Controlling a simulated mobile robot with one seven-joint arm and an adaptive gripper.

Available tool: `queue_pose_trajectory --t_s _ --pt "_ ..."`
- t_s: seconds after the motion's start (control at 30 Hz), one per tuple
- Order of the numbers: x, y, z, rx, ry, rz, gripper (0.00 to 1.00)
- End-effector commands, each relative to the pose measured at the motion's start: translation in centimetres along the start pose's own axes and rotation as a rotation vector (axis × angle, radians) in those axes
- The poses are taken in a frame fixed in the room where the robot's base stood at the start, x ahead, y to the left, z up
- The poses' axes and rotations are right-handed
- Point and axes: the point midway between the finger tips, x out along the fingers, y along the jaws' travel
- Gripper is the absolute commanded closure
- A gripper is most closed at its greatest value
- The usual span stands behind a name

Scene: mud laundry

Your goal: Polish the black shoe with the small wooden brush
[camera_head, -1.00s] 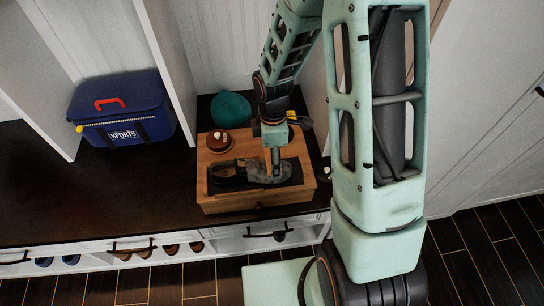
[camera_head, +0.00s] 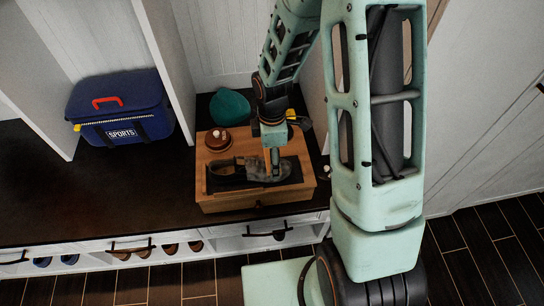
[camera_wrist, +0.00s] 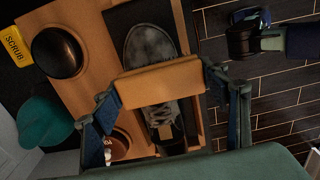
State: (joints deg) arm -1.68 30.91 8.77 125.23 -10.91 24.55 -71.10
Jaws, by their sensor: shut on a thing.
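The black shoe (camera_head: 228,174) lies on its side of the dark mat on top of the wooden box (camera_head: 250,199), toe to the right. In the wrist view its worn grey toe (camera_wrist: 150,46) and its laces (camera_wrist: 162,113) show. My gripper (camera_head: 274,165) is over the front part of the shoe. In the wrist view my gripper (camera_wrist: 160,92) is shut on the small wooden brush (camera_wrist: 160,82), one finger at each end. The brush lies across the shoe between toe and laces and hides that part. Its bristles are hidden, so contact cannot be told.
A round brown tin (camera_head: 217,139) stands at the box's back left, and a dark dome-shaped thing (camera_wrist: 56,52) beside the mat. A teal object (camera_head: 229,107) and a yellow SCRUB pack (camera_wrist: 15,45) are behind. A blue sports bag (camera_head: 120,110) sits left. The bench between is clear.

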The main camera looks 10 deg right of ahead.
Motion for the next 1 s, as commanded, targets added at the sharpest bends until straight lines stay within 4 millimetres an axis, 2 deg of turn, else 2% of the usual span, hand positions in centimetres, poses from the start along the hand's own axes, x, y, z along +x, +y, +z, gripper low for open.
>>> queue_pose_trajectory --t_s 0.47,1.0 --pt "0.3 0.2 0.0 0.000 0.000 0.001 0.51" --pt "0.3 3.5 0.0 0.000 0.001 0.001 0.51"
